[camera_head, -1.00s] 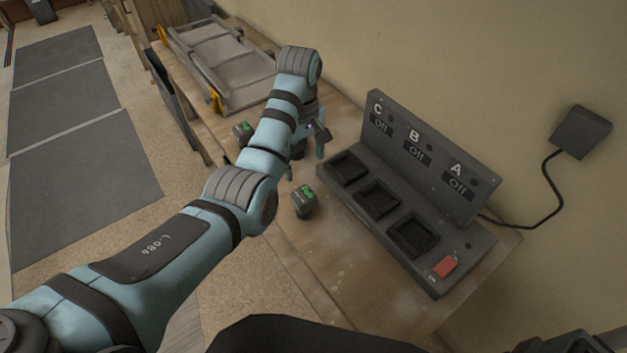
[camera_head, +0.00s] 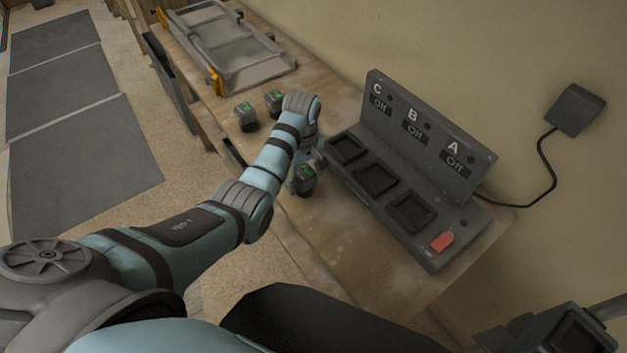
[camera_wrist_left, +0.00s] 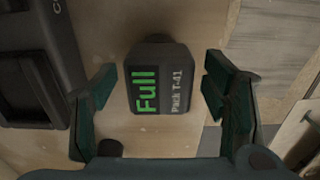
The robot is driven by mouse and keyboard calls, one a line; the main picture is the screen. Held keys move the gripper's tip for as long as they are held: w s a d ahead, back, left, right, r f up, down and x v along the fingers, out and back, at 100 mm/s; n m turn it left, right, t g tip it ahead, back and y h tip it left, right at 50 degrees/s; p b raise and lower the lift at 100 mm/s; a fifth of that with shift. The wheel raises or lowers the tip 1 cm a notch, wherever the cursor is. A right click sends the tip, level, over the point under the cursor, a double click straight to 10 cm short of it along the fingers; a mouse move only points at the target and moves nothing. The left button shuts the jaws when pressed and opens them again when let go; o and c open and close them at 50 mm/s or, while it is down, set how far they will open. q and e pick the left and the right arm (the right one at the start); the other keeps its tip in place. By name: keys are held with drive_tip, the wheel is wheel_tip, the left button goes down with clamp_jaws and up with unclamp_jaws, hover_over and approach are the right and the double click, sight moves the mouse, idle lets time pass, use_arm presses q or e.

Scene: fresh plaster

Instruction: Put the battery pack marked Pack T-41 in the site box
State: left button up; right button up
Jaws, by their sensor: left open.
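The battery pack marked Pack T-41 (camera_wrist_left: 160,80) is a dark block with a green "Full" display, standing on the table in the left wrist view. In the head view this pack (camera_head: 306,180) is beside the charger, partly behind my arm. My left gripper (camera_wrist_left: 160,88) is open, one finger on either side of the pack, with gaps visible. In the head view my left gripper (camera_head: 306,168) is partly hidden by its own wrist. A shallow grey case with yellow latches (camera_head: 268,75), apparently the site box, is at the table's far end. My right gripper cannot be made out.
A charger (camera_head: 425,257) with empty bays C, B and A, all reading Off, and a red switch (camera_head: 441,242) stands by the wall. Two more packs, one (camera_head: 245,116) nearer the edge and one (camera_head: 274,101) behind, stand between gripper and case.

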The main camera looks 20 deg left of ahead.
use_arm(q)
drive_tip(key=shift+f, duration=0.45)
drive_tip(key=shift+w+a, duration=0.1)
drive_tip(key=c, duration=0.6)
clamp_jaws()
